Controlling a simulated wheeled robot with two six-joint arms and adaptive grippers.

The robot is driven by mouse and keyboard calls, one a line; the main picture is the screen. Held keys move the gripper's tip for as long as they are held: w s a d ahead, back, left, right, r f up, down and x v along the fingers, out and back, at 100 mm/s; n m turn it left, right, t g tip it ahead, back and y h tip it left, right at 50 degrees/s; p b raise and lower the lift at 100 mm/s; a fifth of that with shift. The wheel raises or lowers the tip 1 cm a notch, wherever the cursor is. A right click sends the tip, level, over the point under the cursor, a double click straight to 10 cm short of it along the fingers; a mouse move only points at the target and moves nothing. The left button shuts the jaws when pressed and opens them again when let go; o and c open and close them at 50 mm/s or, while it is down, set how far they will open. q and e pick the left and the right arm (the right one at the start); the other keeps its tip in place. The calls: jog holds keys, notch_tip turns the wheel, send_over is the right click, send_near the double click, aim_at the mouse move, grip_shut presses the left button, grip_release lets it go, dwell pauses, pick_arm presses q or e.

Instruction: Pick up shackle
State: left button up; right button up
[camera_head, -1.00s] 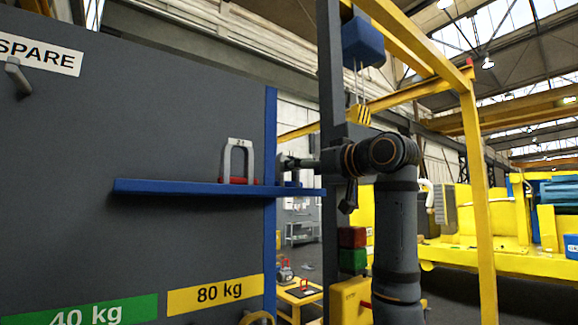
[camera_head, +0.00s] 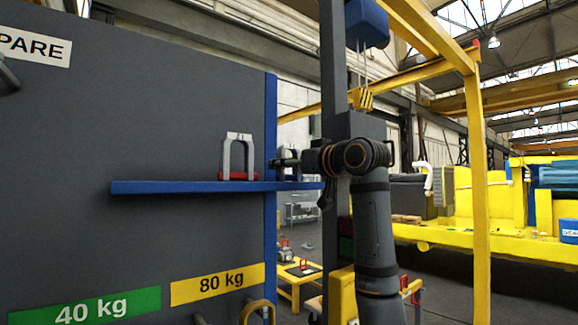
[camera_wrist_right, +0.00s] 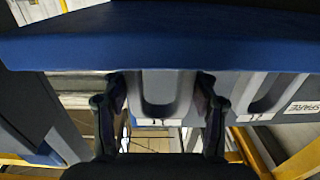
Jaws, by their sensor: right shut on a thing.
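A grey U-shaped shackle (camera_wrist_right: 184,92) stands between the two fingers of my right gripper (camera_wrist_right: 160,108) in the right wrist view, and the fingers are shut on its sides. In the head view my right gripper (camera_head: 284,162) is at the right end of the blue shelf (camera_head: 200,187), and the held shackle is mostly hidden there. A second grey shackle (camera_head: 249,153) with a red pin stands upright on the shelf, left of the gripper. It also shows right of the fingers in the right wrist view (camera_wrist_right: 272,92). My left gripper is not in view.
The shelf edge (camera_wrist_right: 150,45) lies close to the fingers in the right wrist view. A dark panel (camera_head: 130,120) with a blue post (camera_head: 270,120) stands behind the shelf. A yellow gantry (camera_head: 478,150) with a hook block (camera_head: 361,99) and a low yellow table (camera_head: 297,275) stand beyond.

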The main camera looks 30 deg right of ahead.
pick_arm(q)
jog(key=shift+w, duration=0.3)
pick_arm(e)
jog(key=c, duration=0.6)
jog(key=shift+r, duration=0.1)
jog(key=shift+c, duration=0.2)
jog(key=shift+r+b, duration=0.3)
jog(key=shift+r, duration=0.15)
pick_arm(q)
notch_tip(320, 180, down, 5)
jog(key=b, duration=0.4)
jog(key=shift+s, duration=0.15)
pick_arm(e)
jog(key=s+d+r, duration=0.1)
jog(key=s+r, duration=1.1)
jog(key=s, duration=0.1)
jog(key=shift+s, duration=0.4)
